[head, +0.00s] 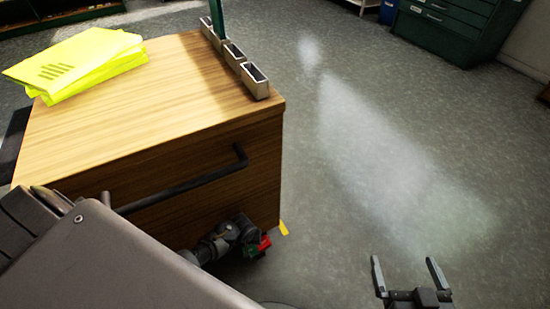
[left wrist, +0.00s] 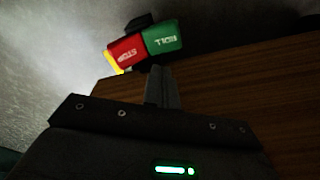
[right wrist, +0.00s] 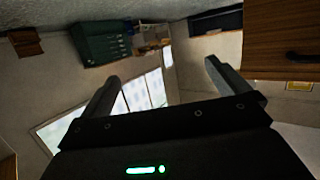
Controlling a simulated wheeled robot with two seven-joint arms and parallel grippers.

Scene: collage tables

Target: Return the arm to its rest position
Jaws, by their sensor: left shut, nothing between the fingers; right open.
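My right gripper (head: 404,262) is open and empty at the bottom right of the head view, over bare floor. Its two spread fingers also show in the right wrist view (right wrist: 158,75), with nothing between them. My left gripper (left wrist: 158,72) shows in the left wrist view, its fingers shut together and empty. It is close to the wooden side of a table. I cannot make out the left gripper's fingers in the head view.
The wood-topped table (head: 150,105) bears a yellow stack (head: 75,65) and grey holders (head: 235,58). A black handle (head: 185,188) juts from its side. Red (left wrist: 126,50) and green (left wrist: 163,38) lettered blocks sit low by it. Grey floor (head: 400,150) is clear; a green cabinet (head: 455,30) stands beyond.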

